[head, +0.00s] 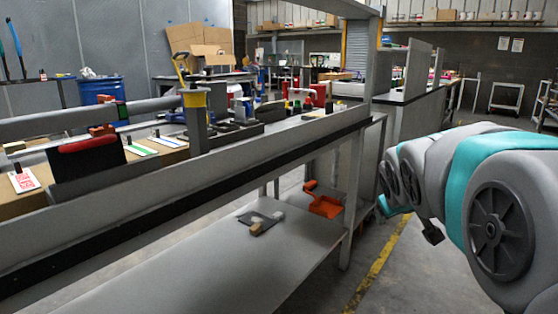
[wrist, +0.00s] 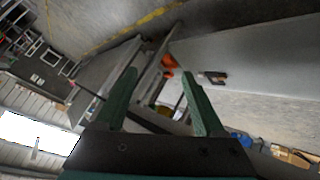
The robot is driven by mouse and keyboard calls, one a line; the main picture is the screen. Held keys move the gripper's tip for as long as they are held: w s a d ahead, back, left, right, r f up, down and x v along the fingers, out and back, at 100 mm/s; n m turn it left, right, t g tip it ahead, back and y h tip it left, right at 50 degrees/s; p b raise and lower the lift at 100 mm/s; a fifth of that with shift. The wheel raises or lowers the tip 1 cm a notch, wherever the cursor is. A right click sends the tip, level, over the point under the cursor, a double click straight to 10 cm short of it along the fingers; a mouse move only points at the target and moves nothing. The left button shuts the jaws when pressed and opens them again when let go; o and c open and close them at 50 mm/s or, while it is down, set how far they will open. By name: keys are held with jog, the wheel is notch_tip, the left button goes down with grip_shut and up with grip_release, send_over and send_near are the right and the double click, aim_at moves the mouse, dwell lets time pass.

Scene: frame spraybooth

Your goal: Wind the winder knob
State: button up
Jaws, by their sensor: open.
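I cannot make out the winder knob for sure in either view. In the head view a grey post (head: 195,130) with a yellow top (head: 194,98) stands at the long bench (head: 190,168), left of the middle. My gripper (wrist: 158,74) shows in the wrist view as two green fingers spread well apart. It is open, with nothing between the fingers. It is tilted away from the benchtop and touches nothing that I can see. In the head view my arm reaches in from the right, clear of the bench; its fingers are not clearly visible there.
A red-and-black item (head: 88,160) and cards lie on the bench at left. A blue drum (head: 98,91) stands behind. Floor with a yellow line (head: 380,262) is free at right.

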jog(key=s+a+f+m+g+y, duration=0.1)
jog(key=s+a+f+g, duration=0.2)
jog(key=s+f, duration=0.3)
jog(key=s+a+f+m+g+y, duration=0.1)
jog(key=s+a+f+g, duration=0.2)
jog(key=s, duration=1.4)
jog(key=s+a+f+g+y, duration=0.1)
jog(key=s+a+f+g, duration=0.3)
jog(key=s+f, duration=0.6)
jog(key=shift+s+m+g, duration=0.3)
jog(key=shift+s+m, duration=0.1)
jog(key=shift+s, duration=0.7)
